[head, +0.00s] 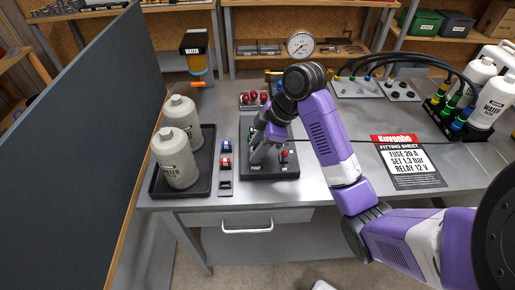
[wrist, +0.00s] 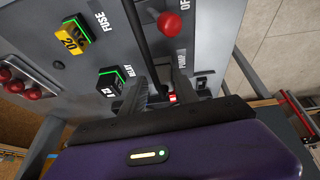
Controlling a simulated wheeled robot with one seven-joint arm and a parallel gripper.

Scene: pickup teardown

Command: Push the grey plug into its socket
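My gripper (head: 262,150) is low over the dark fitting board (head: 274,175), close to its PUMP label (wrist: 182,63). In the wrist view the two fingers (wrist: 160,92) stand a small gap apart, with the end of a black cable (wrist: 138,30) running in between them. The fingers look shut on the grey plug at that cable's end, but they hide most of it. A small red and white patch (wrist: 172,97) shows beside the fingers, where the socket seems to be. The socket itself is mostly hidden, so I cannot tell how deep the plug sits.
A red knob (wrist: 169,24) stands close to the fingers. A yellow fuse (wrist: 70,43) and a relay (wrist: 109,80) have green-lit edges. Red buttons (head: 253,98) stand behind the board. Left are white bottles (head: 176,158) in a black tray (head: 207,187); right lies a fitting sheet (head: 416,178).

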